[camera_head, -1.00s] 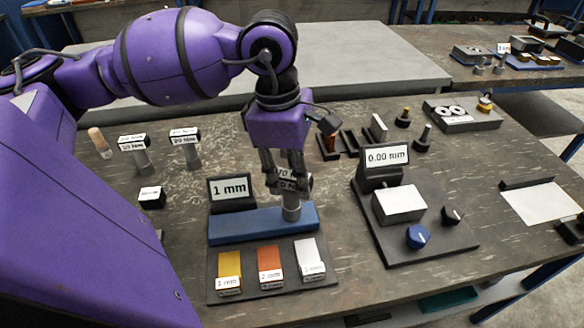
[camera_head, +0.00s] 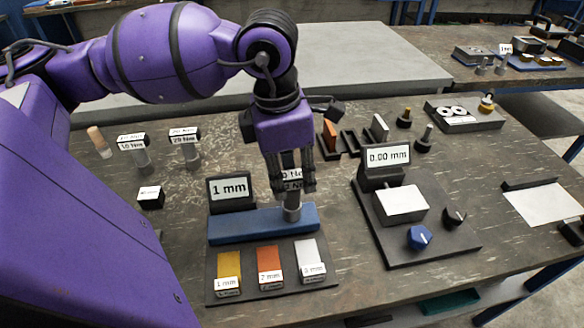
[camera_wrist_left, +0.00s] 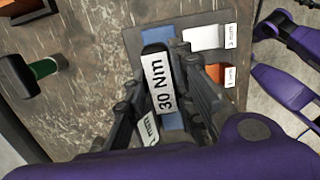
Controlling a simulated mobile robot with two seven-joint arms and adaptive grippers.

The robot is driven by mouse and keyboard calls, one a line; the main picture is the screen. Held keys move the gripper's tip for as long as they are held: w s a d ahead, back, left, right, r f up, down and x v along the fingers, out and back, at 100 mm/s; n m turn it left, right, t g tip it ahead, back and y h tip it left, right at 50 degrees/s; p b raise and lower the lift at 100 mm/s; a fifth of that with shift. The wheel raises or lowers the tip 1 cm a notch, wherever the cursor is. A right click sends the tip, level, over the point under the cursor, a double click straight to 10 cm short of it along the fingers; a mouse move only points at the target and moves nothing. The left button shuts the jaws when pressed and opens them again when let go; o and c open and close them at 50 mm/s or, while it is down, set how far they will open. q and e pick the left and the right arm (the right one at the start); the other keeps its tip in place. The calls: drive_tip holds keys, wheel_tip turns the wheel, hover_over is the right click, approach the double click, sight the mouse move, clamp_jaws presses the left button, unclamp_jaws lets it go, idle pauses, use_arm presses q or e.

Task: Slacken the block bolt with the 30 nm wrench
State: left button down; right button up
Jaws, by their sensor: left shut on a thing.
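My left gripper (camera_head: 291,188) points down and is shut on the 30 Nm wrench (camera_head: 291,205). The wrench stands upright on the blue block (camera_head: 250,227), at its right part. Its black head carries a white label, which reads 30 Nm in the left wrist view (camera_wrist_left: 163,88), between the fingers. The block bolt is hidden under the wrench, so I cannot see how they meet. A small screen (camera_head: 230,189) behind the block reads 1 mm. My right gripper is not in view.
Two other wrenches, 10 Nm (camera_head: 142,158) and 20 Nm (camera_head: 191,155), stand at the left. Yellow, orange and white gauge pieces (camera_head: 270,262) lie in front of the block. A device with a 0.00 mm screen (camera_head: 388,157) stands at the right.

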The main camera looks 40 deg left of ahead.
use_arm(q)
drive_tip(key=shift+m, duration=0.5)
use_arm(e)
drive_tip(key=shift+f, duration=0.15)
use_arm(q)
drive_tip(key=shift+r, duration=0.1)
drive_tip(key=shift+r+p, duration=1.25)
drive_tip(key=shift+r, duration=1.7)
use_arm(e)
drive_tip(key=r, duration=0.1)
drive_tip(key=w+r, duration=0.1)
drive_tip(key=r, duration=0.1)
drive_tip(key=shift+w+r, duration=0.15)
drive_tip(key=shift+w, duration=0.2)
use_arm(q)
drive_tip(key=shift+r, duration=0.1)
